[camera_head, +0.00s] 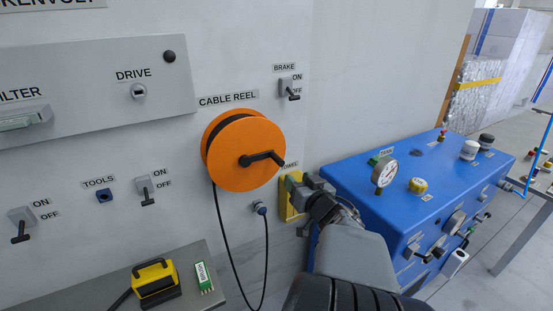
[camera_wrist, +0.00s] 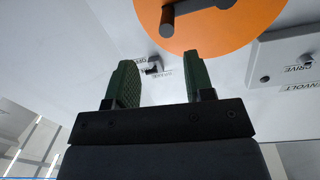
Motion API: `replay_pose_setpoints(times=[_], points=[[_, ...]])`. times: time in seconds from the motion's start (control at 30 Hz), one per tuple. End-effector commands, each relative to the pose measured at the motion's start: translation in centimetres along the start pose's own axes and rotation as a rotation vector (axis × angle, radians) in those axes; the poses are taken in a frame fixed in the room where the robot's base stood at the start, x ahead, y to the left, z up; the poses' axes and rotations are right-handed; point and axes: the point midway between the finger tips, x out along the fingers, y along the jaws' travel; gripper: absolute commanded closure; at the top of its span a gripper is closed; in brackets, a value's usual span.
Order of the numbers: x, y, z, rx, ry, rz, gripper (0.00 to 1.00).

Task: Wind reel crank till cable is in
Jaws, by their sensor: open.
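The orange cable reel (camera_head: 230,160) is on the wall panel. Its black crank (camera_head: 262,158) has the handle pointing right. In the wrist view the reel (camera_wrist: 240,25) and crank (camera_wrist: 200,14) are at the top, beyond the fingers. A black cable (camera_head: 222,230) hangs from the reel's left side, loops low and rises to a blue fitting (camera_head: 259,208) on the wall. The brake switch (camera_head: 288,88) above right of the reel has its lever tilted down, by OFF. My gripper (camera_wrist: 157,62) is open and empty, its green fingers apart. In the head view it is below right of the reel, before the yellow wall piece.
The yellow wall piece (camera_head: 285,205) is partly hidden by my gripper. A blue machine (camera_head: 360,185) with gauge and knobs stands right. A grey bench (camera_head: 210,265) holds a yellow-black device (camera_head: 155,280) and a green-white piece (camera_head: 204,276). More switches are on the left wall.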

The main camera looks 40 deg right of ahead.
Motion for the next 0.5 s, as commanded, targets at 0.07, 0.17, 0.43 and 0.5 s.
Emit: replay_pose_setpoints(times=[0.07,0.17,0.43,0.5], points=[[-0.5,0.2,-0.1,0.021,0.015,-0.032,0.52],[-0.7,0.1,-0.3,0.039,0.027,-0.065,0.52],[2.2,-0.3,-0.6,0.05,0.03,-0.085,0.52],[3.7,-0.4,-0.4,0.046,0.032,-0.085,0.52]])
